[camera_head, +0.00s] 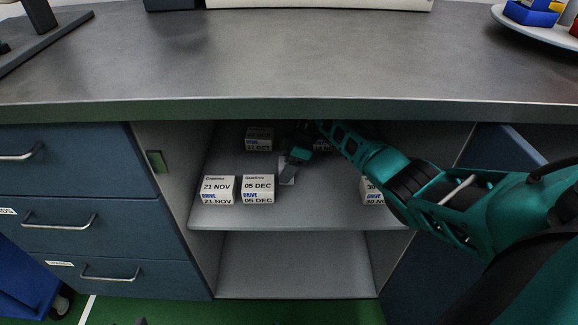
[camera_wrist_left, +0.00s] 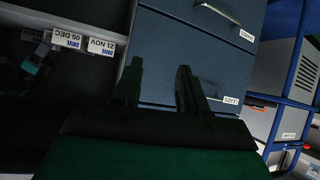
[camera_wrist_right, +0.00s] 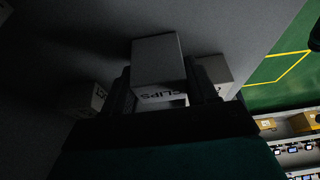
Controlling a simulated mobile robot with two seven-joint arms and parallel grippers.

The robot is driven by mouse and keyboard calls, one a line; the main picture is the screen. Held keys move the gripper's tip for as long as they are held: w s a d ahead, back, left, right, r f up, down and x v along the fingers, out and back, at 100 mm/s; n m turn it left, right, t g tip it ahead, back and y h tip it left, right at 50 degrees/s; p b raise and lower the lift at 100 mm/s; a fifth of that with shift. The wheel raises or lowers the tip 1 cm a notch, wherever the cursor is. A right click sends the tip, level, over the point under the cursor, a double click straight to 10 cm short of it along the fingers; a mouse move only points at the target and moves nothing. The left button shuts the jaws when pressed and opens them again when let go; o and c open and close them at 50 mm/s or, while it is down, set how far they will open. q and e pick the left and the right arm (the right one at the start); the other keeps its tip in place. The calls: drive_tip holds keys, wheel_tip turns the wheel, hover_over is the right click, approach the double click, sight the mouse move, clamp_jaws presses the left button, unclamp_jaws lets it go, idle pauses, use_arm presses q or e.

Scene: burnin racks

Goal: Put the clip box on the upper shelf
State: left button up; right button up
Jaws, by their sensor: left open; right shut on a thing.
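The clip box (camera_wrist_right: 157,62) is a pale box with "CLIPS" on its face, upside down in the right wrist view. My right gripper (camera_wrist_right: 158,84) is shut on it, one finger on each side. In the head view my right gripper (camera_head: 297,160) is inside the open cabinet, over the upper shelf (camera_head: 310,214), between drive boxes. A pale patch shows just below it; the box is mostly hidden there, and I cannot tell whether it touches the shelf. My left gripper (camera_wrist_left: 160,86) is open and empty, in front of the blue drawers.
Drive boxes 21 NOV (camera_head: 217,190) and 05 DEC (camera_head: 258,189) stand at the shelf's front left. Another box (camera_head: 259,139) stands behind them, and one (camera_head: 372,191) is partly hidden by my right arm. The lower compartment (camera_head: 295,265) looks empty. The countertop (camera_head: 290,60) overhangs the opening.

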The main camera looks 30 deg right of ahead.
use_arm(q)
drive_tip(key=shift+a, duration=0.1)
use_arm(e)
drive_tip(key=o, duration=1.1)
drive_tip(key=shift+f, duration=0.1)
use_arm(q)
drive_tip(key=p, duration=0.1)
drive_tip(key=a+r+p, duration=0.1)
drive_tip(key=p, duration=0.1)
drive_tip(key=shift+s+a+r+y+p, duration=0.1)
drive_tip(key=shift+s+y+p, duration=0.15)
drive_tip(key=shift+y+p, duration=0.05)
use_arm(e)
drive_tip(key=v, duration=0.7)
drive_tip(key=shift+s+d+r, duration=0.1)
drive_tip(key=shift+r, duration=0.2)
